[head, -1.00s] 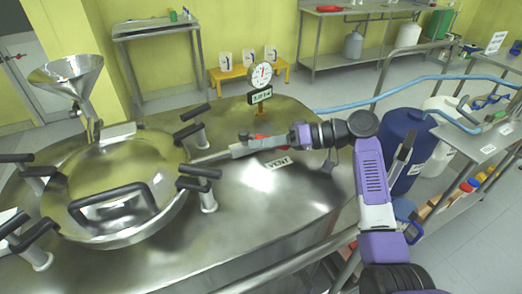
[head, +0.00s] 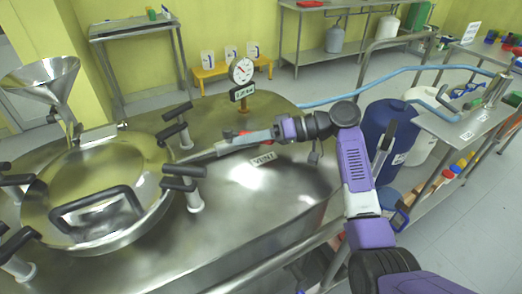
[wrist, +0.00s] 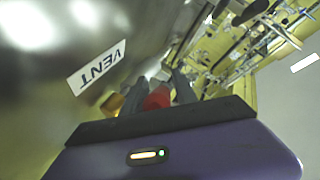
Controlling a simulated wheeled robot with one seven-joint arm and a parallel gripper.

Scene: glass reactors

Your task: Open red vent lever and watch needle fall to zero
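The red vent lever (wrist: 158,97) shows in the wrist view between the two grey fingers of my gripper (wrist: 155,92). The fingers are apart with the red part filling much of the gap, and I cannot tell whether they press on it. The white round gauge (head: 241,70) stands behind on a post above a small sign. Its red needle leans up and left; the numbers are too small to read.
A round hatch (head: 95,180) with several black-handled clamps is left of my gripper. A steel funnel (head: 40,80) stands behind it. A blue hose (head: 400,74) runs at the right, above a blue drum (head: 388,130). The VENT label also shows in the wrist view (wrist: 98,67).

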